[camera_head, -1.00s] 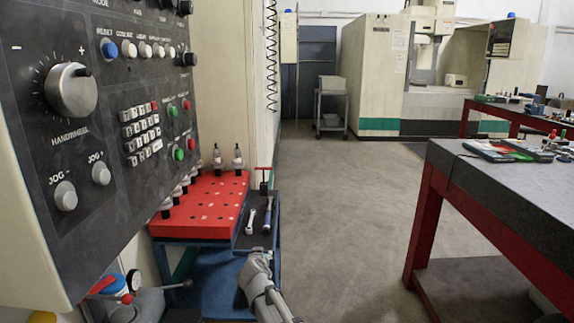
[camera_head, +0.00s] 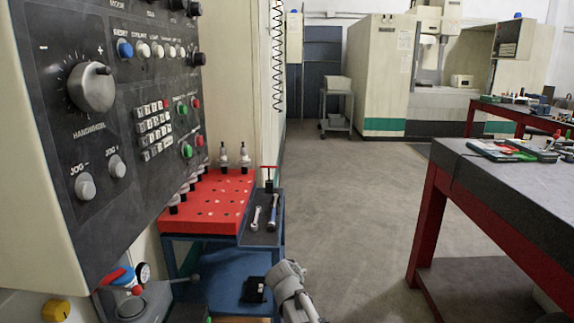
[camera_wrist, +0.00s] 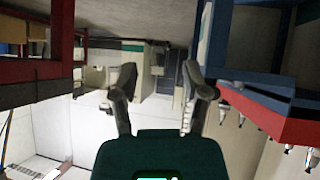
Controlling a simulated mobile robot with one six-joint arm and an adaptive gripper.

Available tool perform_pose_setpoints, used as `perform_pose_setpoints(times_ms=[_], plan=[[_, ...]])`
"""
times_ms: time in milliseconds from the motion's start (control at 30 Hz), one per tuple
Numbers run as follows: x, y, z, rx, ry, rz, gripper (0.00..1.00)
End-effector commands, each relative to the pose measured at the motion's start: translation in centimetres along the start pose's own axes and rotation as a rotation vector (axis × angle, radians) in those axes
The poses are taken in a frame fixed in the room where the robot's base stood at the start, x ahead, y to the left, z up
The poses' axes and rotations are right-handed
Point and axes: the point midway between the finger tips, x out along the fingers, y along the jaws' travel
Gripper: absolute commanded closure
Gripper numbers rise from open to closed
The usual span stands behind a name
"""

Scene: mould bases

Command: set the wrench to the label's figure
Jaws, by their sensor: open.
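Two wrench-like tools lie side by side in the dark side tray (camera_head: 263,238) of a blue cart. One is a silver wrench (camera_head: 256,217); the other has a bluish handle (camera_head: 272,213). I cannot tell which is the task's wrench, and no readable label or setting shows. My gripper (camera_wrist: 160,92) is open and empty in the wrist view, its two fingers spread. In the head view my arm rises at the bottom centre, below and in front of the tray, and the fingertips cannot be made out there.
A red rack (camera_head: 208,205) with upright tool holders tops the cart, left of the tray. A red T-handle (camera_head: 269,178) stands behind the wrenches. A machine control panel (camera_head: 110,110) fills the left. A dark-topped, red-legged table (camera_head: 500,185) stands right. Floor between is clear.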

Motion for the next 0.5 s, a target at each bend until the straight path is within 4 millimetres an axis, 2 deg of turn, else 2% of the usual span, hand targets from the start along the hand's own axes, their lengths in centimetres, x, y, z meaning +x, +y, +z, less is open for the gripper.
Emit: perform_pose_setpoints(times_ms=[33,167,300,500], plan=[[-0.1,1.6,1.1,0.002,-0.043,0.016,0.41],[-0.7,5.7,4.8,-0.006,-0.203,0.048,0.41],[-2.3,10.0,9.8,-0.021,-0.425,0.041,0.41],[-5.1,13.2,14.7,-0.046,-0.656,-0.032,0.41]])
